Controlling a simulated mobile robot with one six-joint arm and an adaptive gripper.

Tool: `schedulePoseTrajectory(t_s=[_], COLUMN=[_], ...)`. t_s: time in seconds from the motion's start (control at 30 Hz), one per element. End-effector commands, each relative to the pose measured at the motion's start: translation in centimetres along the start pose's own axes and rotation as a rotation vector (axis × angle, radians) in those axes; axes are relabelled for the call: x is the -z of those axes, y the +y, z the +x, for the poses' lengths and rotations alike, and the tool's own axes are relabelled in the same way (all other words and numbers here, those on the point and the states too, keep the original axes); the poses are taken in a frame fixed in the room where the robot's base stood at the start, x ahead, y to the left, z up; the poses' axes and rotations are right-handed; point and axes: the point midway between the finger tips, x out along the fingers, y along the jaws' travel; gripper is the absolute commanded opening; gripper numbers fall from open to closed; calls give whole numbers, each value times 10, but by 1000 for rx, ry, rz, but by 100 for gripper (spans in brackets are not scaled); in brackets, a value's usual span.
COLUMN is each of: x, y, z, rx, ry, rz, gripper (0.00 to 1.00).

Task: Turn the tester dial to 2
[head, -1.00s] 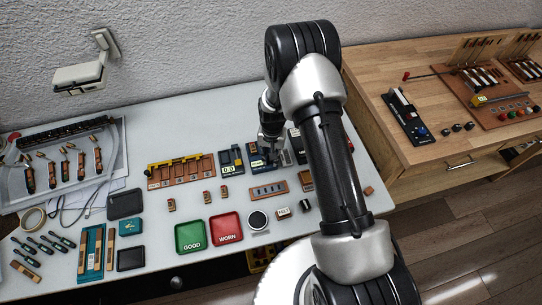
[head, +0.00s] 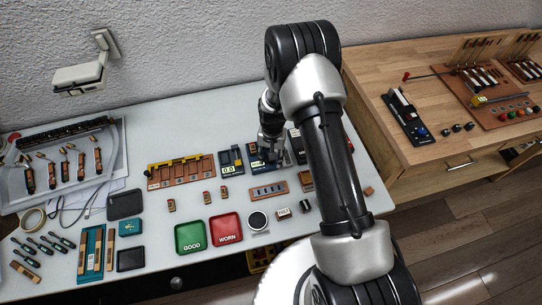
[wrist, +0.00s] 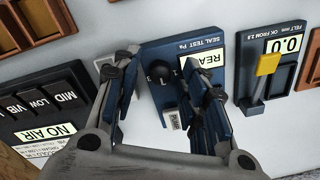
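The seal tester (wrist: 207,52) is a dark blue box marked "SEAL TEST Pa" with a pale display reading "REA…", the rest hidden by a finger. The number the dial points to cannot be read.
A felt gauge (wrist: 270,65) with a yellow lever and "0.0" display stands right of the tester in the wrist view. A panel reading "NO AIR" (wrist: 45,105) is at left. Green (head: 190,236) and red (head: 226,229) trays lie nearer the front.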

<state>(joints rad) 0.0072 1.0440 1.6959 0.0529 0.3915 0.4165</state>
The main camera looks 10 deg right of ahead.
Motion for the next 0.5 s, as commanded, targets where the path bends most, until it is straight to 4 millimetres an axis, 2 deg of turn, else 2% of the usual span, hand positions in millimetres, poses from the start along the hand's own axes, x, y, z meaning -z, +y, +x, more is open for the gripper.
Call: schedulePoseTrajectory(t_s=[0.27,0.37,0.5], x=[1,1,1], y=[0,0,0], z=[-7,-22,-53], rx=[1,1,2], ry=[2,2,4], rz=[0,0,0], gripper=[40,40,40])
